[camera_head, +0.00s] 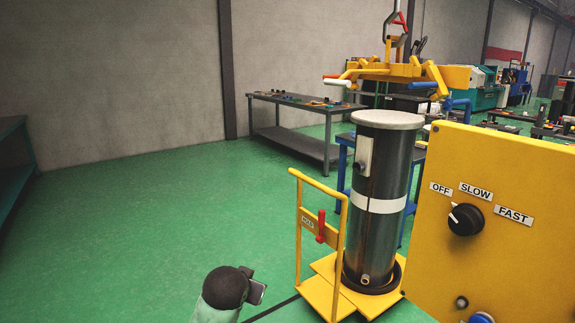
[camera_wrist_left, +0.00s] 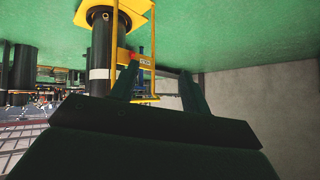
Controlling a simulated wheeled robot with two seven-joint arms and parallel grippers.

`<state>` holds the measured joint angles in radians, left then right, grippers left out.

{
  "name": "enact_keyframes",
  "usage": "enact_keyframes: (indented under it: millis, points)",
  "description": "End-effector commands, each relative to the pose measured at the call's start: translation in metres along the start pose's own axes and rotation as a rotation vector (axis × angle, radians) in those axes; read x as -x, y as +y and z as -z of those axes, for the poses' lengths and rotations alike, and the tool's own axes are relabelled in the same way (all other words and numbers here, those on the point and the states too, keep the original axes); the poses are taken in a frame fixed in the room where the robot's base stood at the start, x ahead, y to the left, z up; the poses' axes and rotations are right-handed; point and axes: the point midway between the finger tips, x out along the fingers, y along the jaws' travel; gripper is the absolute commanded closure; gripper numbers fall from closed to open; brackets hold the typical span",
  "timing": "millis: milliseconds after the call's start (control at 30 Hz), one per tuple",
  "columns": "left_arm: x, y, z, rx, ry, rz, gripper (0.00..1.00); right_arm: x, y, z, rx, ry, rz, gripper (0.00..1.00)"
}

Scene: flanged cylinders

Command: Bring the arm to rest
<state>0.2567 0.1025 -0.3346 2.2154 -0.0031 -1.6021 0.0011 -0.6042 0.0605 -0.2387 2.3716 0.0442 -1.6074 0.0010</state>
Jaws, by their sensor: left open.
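A tall dark flanged cylinder (camera_head: 379,230) with a pale top and a white band stands upright on a yellow wheeled cart (camera_head: 320,298). My left arm shows at the bottom of the head view, left of the cart and apart from it. The fingers of my left gripper are not clear there. In the left wrist view, which looks upside down, my left gripper (camera_wrist_left: 158,80) has two dark fingers spread apart with nothing between them. The cylinder (camera_wrist_left: 101,50) and the cart (camera_wrist_left: 136,15) show beyond the fingers. My right gripper is in neither view.
A yellow control panel (camera_head: 500,230) with an OFF, SLOW, FAST knob (camera_head: 466,219) fills the right. A yellow lifting frame (camera_head: 390,70) hangs above the cylinder. A workbench (camera_head: 300,125) stands along the back wall. Green floor (camera_head: 150,220) is clear at left.

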Motion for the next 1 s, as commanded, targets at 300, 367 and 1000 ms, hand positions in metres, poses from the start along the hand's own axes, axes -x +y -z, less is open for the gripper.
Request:
enact_keyframes:
  millis: [300,367,1000]
  points:
    - [0.042,0.022,-0.095,0.076,-0.083,-0.082,0.53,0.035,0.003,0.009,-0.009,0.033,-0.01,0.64]
    - [0.049,0.026,-0.112,0.09,-0.101,-0.093,0.53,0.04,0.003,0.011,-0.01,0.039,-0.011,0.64]
    - [0.111,0.081,-0.32,0.202,-0.444,-0.174,0.53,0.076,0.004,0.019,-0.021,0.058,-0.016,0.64]
